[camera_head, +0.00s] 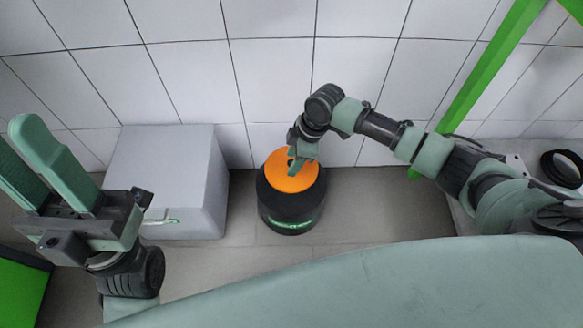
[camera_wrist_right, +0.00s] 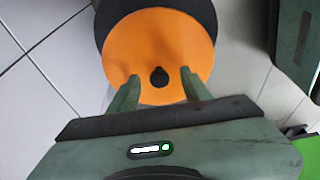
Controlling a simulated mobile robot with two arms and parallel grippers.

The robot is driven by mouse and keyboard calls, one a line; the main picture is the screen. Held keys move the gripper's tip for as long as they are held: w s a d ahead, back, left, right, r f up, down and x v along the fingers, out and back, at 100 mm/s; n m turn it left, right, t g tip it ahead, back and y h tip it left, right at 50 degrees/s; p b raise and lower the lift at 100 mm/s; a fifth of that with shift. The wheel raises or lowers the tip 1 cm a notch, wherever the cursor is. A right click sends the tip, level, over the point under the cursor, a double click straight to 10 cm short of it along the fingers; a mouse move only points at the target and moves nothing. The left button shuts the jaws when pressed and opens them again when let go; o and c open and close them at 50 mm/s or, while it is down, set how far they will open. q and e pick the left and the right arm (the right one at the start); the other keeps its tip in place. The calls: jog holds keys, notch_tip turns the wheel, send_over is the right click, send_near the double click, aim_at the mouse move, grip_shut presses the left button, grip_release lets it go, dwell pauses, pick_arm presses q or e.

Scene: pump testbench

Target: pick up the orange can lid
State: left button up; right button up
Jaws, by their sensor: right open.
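The orange can lid (camera_head: 302,179) sits on top of a black can (camera_head: 291,211) standing on the floor by the tiled wall. In the right wrist view the lid (camera_wrist_right: 160,48) is a flat orange disc with a small dark knob (camera_wrist_right: 159,77) on it. My right gripper (camera_head: 297,164) is over the lid, pointing down. In the right wrist view its open fingers (camera_wrist_right: 159,80) lie on either side of the knob, with nothing held between them. I cannot tell whether they touch the lid. My left gripper (camera_head: 50,160) is at the left, raised, with its two fingers apart and empty.
A grey box (camera_head: 165,165) stands left of the can, against the wall. A green post (camera_head: 490,65) rises at the right, with a black ring-shaped part (camera_head: 562,168) near it. Tiled floor (camera_head: 390,205) is clear right of the can.

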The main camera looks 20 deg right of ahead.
grip_shut()
jog(key=shift+r, duration=0.1)
